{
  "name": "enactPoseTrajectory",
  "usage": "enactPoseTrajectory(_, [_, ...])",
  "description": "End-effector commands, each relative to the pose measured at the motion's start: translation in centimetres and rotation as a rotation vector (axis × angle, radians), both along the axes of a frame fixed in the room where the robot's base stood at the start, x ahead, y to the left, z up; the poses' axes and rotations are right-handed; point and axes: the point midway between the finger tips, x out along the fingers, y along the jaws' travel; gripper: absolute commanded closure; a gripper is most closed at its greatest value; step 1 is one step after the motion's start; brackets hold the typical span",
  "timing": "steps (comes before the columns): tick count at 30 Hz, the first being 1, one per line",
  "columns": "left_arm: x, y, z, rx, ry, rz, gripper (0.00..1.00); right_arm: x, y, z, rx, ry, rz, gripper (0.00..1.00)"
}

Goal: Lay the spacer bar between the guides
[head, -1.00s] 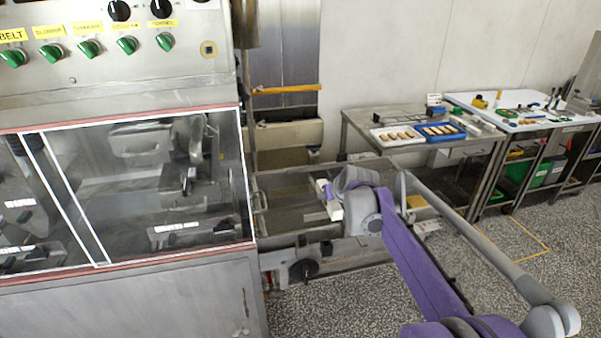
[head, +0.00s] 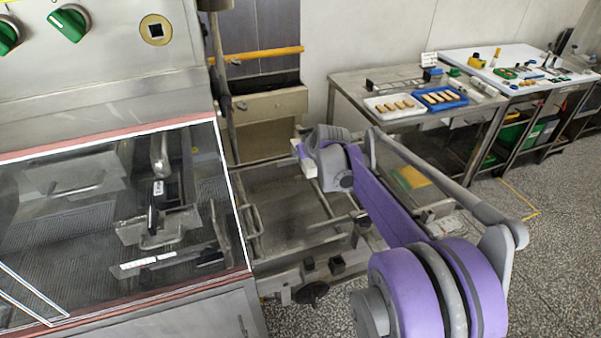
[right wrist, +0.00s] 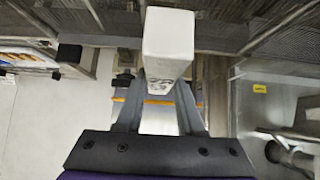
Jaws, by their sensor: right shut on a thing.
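The spacer bar looks like a white block (right wrist: 168,38). In the right wrist view it sits between the two fingers of my right gripper (right wrist: 160,85), which is shut on it. In the head view the bar's white end (head: 309,170) shows at the tip of my right gripper (head: 304,155), held above an open metal frame with a mesh bed (head: 285,205). Thin rails (head: 322,198) run along and across this frame; I cannot tell for certain which are the guides. The arm hides part of the frame's right side. My left gripper is out of view.
The enrober's windowed cabinet (head: 120,215) stands close on the left. A steel table (head: 345,85) with a white tray (head: 380,112) and a blue tray (head: 428,105) of bars stands behind right. A black handwheel (head: 312,292) is at the frame's front.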

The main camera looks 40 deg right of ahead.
Motion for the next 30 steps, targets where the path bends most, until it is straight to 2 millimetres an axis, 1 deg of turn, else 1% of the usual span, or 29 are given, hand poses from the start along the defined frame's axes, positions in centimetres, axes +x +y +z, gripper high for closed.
enactPoseTrajectory(1, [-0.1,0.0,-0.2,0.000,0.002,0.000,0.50,0.0,0.0,-1.2,0.000,0.001,0.000,1.00])
enactPoseTrajectory(3, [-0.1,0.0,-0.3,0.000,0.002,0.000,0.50,0.0,0.0,-2.4,0.000,0.000,0.000,1.00])
enactPoseTrajectory(8, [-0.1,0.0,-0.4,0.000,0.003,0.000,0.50,0.0,0.0,-3.9,0.000,0.000,0.000,1.00])
enactPoseTrajectory(15, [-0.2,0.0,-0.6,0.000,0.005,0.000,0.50,0.0,0.0,-7.1,-0.001,0.000,0.001,1.00])
enactPoseTrajectory(18, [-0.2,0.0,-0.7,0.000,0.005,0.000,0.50,0.0,0.0,-7.6,-0.001,0.000,0.001,1.00])
enactPoseTrajectory(27, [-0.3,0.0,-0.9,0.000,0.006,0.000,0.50,0.0,0.0,-7.8,-0.001,0.000,0.001,1.00])
enactPoseTrajectory(28, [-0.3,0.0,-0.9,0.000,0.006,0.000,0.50,0.0,0.0,-7.8,0.000,0.001,0.001,0.61])
enactPoseTrajectory(30, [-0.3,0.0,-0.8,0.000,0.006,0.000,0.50,0.0,0.0,-7.8,0.000,0.000,0.000,0.49])
